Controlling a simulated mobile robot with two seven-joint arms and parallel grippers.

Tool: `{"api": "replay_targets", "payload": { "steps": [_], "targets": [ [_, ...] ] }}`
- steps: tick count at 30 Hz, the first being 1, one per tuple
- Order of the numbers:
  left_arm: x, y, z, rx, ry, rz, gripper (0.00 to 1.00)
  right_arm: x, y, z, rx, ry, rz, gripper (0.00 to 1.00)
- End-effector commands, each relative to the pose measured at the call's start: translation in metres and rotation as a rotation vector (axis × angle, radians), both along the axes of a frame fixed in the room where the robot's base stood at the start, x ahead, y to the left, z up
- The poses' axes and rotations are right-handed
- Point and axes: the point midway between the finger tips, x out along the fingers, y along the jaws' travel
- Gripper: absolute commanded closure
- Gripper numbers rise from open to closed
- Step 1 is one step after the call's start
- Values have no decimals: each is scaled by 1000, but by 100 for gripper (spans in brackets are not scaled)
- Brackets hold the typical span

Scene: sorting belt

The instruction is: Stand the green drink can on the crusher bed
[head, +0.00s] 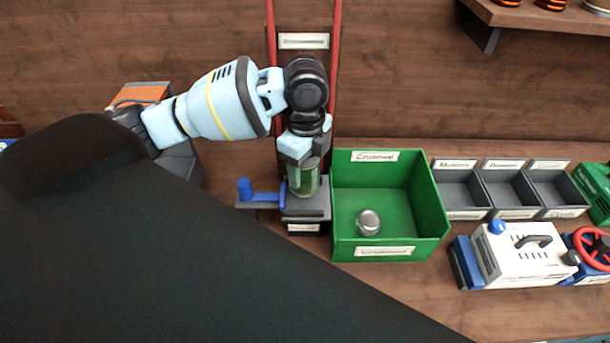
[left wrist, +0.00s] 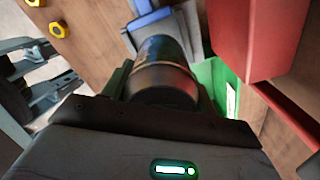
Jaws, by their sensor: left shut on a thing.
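The green drink can (head: 304,181) is upright just above or on the grey crusher bed (head: 318,211); I cannot tell whether its base touches. My left gripper (head: 300,160) comes down from above and is shut on the can's upper part. In the left wrist view the can (left wrist: 165,62) shows dark between the fingers. My right gripper is not in view.
A blue lever (head: 246,190) sits left of the bed, and red posts (head: 271,60) rise behind. A green bin (head: 390,232) holding a silver crushed piece (head: 368,223) stands close on the right. Grey trays (head: 458,187) and a white machine (head: 522,260) lie farther right.

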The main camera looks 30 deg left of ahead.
Motion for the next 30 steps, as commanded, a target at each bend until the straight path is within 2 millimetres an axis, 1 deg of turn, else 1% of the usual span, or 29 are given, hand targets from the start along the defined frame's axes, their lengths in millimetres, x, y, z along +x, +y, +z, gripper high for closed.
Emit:
{"api": "replay_targets", "payload": {
  "steps": [1, 3, 6, 19, 20, 24, 30],
  "targets": [
    [-2, 0, -10, 1, 6, -1, 63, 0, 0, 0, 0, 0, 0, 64],
    [-2, 0, -21, 2, 5, -1, 63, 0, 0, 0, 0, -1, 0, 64],
    [-2, 0, -31, 1, 1, -1, 63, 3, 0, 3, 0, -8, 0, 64],
    [-2, 0, -38, 1, 2, -1, 63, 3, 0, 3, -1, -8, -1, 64],
    [-2, 0, -38, 1, 1, -1, 38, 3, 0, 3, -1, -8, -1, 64],
    [-2, 0, -38, 1, 1, -1, 20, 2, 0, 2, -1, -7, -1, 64],
    [-2, 0, -37, 1, 1, -1, 20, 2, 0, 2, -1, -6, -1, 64]
  ]
}}
